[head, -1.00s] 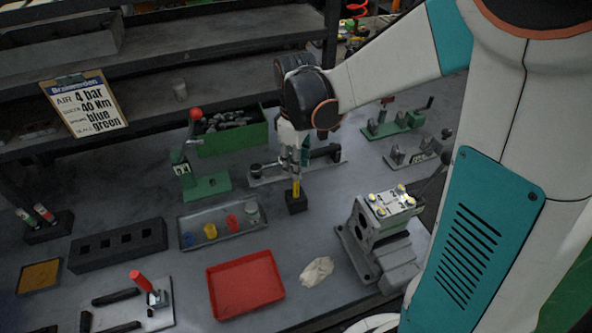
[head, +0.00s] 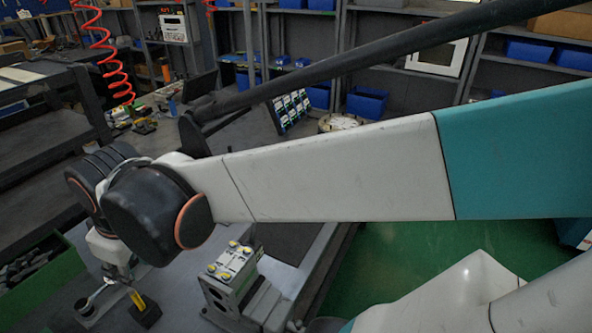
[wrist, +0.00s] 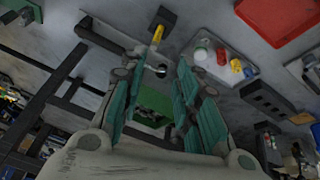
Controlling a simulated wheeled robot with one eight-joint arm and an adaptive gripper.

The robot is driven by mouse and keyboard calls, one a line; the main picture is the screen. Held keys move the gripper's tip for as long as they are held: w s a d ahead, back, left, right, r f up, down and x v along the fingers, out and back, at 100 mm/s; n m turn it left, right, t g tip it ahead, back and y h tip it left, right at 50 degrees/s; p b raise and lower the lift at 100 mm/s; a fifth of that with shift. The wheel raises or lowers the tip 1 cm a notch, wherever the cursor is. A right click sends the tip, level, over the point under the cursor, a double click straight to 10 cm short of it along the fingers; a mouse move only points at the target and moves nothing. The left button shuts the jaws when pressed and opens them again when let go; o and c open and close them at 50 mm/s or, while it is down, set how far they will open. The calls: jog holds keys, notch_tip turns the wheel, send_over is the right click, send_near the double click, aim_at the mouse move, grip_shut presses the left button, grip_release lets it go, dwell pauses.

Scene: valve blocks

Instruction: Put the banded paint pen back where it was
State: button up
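A slim yellow piece (head: 136,299) stands upright in a small black block (head: 147,314) on the bench; in the wrist view the yellow piece (wrist: 157,35) shows a pale end. I cannot tell whether it is the banded paint pen. My gripper (head: 122,275) hangs close above it, and the overlap in the head view hides the exact gap. In the wrist view my gripper's teal fingers (wrist: 155,65) stand apart with nothing visible between their tips; the yellow piece appears beyond them. Small red-and-white upright pieces (wrist: 268,138) show at the wrist view's right, too small to identify bands.
A grey valve block (head: 232,268) with yellow-topped parts stands right of my gripper. A green bin (head: 50,282) is at left. The wrist view shows a tray (wrist: 206,43) with coloured pieces, a red tray (wrist: 278,22) and a black slotted block (wrist: 266,102).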

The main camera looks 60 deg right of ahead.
jog(key=shift+s+r+m+t, duration=0.15)
jog(key=shift+s+m+t, duration=0.4)
jog(key=shift+s, duration=0.4)
jog(key=shift+s+r+m+t, duration=0.2)
jog(key=shift+s+m+t, duration=0.2)
jog(key=shift+s+m, duration=0.4)
jog(key=shift+s+r+m+t, duration=0.15)
jog(key=shift+s+m+t, duration=0.3)
jog(key=shift+s, duration=0.65)
